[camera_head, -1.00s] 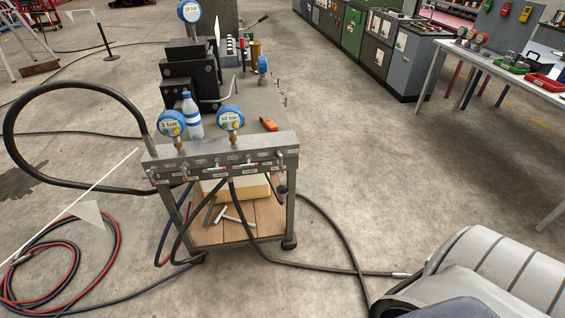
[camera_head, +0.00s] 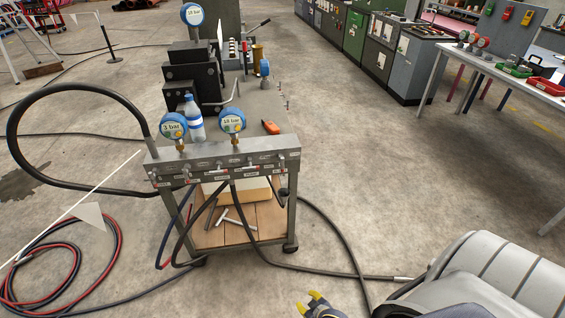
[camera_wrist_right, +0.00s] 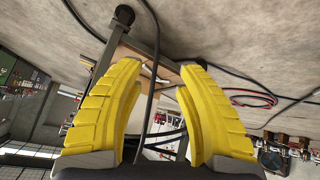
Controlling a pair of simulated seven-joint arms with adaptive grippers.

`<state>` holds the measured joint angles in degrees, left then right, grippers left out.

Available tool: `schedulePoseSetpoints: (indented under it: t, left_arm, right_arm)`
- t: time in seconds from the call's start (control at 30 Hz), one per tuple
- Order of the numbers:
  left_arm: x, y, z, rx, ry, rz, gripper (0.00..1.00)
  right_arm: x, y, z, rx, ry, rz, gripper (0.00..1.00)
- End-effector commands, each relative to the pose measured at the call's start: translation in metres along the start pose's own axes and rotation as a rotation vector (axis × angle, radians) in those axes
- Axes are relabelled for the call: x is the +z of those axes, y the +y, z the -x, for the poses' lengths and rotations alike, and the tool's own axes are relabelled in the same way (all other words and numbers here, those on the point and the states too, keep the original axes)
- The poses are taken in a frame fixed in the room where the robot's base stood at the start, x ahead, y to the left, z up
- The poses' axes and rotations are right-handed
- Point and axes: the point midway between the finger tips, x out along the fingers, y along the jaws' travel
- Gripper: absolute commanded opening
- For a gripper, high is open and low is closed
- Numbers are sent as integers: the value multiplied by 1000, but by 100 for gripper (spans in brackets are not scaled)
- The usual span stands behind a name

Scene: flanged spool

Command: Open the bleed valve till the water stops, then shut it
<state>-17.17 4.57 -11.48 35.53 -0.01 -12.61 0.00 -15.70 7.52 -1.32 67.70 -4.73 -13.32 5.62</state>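The grey valve manifold (camera_head: 225,158) sits across the front of a wheeled cart. A row of small valves with labels runs along its front face; the labels are too small to read, so I cannot tell which is the bleed valve. Two blue-rimmed gauges stand on it, a 3 bar one (camera_head: 173,126) at left and a 10 bar one (camera_head: 232,121). No water shows clearly. My right gripper (camera_head: 308,301) is at the bottom edge, well short of the cart. In the right wrist view its yellow fingers (camera_wrist_right: 162,66) are apart and empty. My left gripper is out of view.
A water bottle (camera_head: 194,120) and an orange tool (camera_head: 270,127) stand or lie behind the manifold. Black hoses (camera_head: 323,262) hang from it and run over the floor. A grey padded thing (camera_head: 478,270) fills the lower right. The floor right of the cart is mostly clear.

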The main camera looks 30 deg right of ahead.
Motion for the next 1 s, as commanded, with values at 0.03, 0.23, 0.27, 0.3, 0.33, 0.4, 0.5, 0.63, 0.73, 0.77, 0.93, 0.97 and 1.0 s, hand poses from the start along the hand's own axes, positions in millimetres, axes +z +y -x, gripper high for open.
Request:
schedulePoseSetpoints:
  t: [0.03, 0.23, 0.27, 0.3, 0.33, 0.4, 0.5, 0.63, 0.73, 0.77, 0.93, 0.97, 1.0]
  left_arm:
    - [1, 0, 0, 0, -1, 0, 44]
    - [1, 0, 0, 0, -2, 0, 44]
    - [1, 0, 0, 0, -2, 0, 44]
    - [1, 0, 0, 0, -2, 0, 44]
    - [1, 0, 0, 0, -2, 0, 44]
    - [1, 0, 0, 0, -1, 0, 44]
    - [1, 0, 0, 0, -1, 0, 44]
    - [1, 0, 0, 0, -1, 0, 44]
    - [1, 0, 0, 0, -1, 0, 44]
    - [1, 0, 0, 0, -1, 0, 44]
    - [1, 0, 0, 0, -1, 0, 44]
    - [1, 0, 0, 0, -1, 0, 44]
    - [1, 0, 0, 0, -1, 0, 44]
  right_arm:
    - [-43, 19, 4, 29, 74, -16, 36]
    - [-190, 89, 48, 130, 343, -92, 36]
    - [-211, 98, 58, 143, 383, -102, 36]
    - [-237, 111, 73, 160, 436, -116, 36]
    - [-255, 119, 84, 172, 474, -128, 36]
    - [-294, 137, 113, 195, 560, -152, 36]
    - [-338, 156, 154, 217, 668, -186, 36]
    - [-378, 170, 198, 230, 775, -228, 36]
    - [-396, 174, 222, 223, 831, -263, 36]
    - [-398, 174, 224, 218, 838, -276, 36]
    - [-399, 175, 219, 200, 839, -321, 36]
    - [-401, 176, 218, 198, 839, -324, 36]
    - [-404, 177, 216, 198, 840, -326, 36]
